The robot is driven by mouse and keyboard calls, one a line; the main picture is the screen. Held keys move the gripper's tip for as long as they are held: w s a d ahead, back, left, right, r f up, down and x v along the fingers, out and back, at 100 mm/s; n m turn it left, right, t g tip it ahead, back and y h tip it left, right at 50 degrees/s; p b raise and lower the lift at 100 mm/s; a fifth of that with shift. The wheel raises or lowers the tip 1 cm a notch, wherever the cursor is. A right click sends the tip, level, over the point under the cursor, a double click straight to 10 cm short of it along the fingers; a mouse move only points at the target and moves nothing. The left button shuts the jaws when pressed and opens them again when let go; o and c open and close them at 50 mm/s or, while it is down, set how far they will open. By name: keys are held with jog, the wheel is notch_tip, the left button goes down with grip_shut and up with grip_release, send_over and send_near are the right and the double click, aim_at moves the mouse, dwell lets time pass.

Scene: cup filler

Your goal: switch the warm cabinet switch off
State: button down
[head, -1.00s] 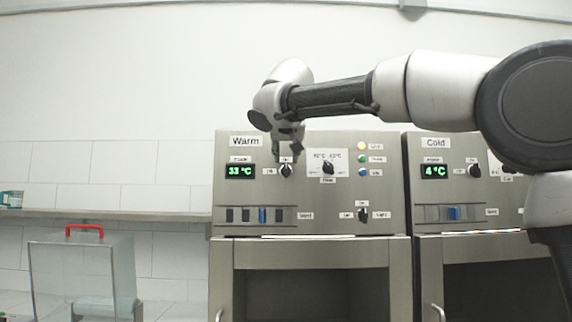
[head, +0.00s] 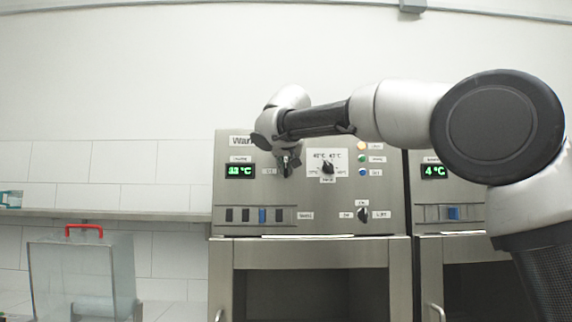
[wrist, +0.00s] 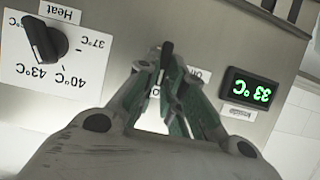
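The warm cabinet (head: 300,215) has a steel front panel with the "Warm" label partly covered by my arm. Its green display (head: 240,171) reads 33 °C and also shows in the wrist view (wrist: 249,90). The switch, a dark knob (wrist: 166,54), sits between my fingertips in the wrist view; its base and the label around it are mostly hidden. My gripper (head: 287,168) is at the switch, right of the display. In the wrist view my gripper (wrist: 165,66) has its two green-padded fingers closed in against the knob, one on each side.
The heat knob (wrist: 42,40) with temperature marks is close beside my gripper; it also shows in the head view (head: 328,167). Indicator lamps (head: 362,159) and a lower knob (head: 363,215) are further right. The cold cabinet (head: 430,212) stands on the right.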

dwell(0.3)
jog(key=shift+a+f+n+t+h, duration=0.45)
jog(key=shift+n+h, duration=0.7)
jog(key=shift+n, duration=1.1)
jog(key=shift+a+f+n+t+h, duration=0.25)
jog(key=shift+n+t+h, duration=0.3)
jog(key=shift+n+h, duration=1.15)
jog(key=shift+a+f+n+t+h, duration=0.35)
jog(key=shift+n+t+h, duration=0.25)
jog(key=shift+n, duration=2.15)
jog(key=c, duration=1.5)
grip_release()
jog(key=v, duration=1.2)
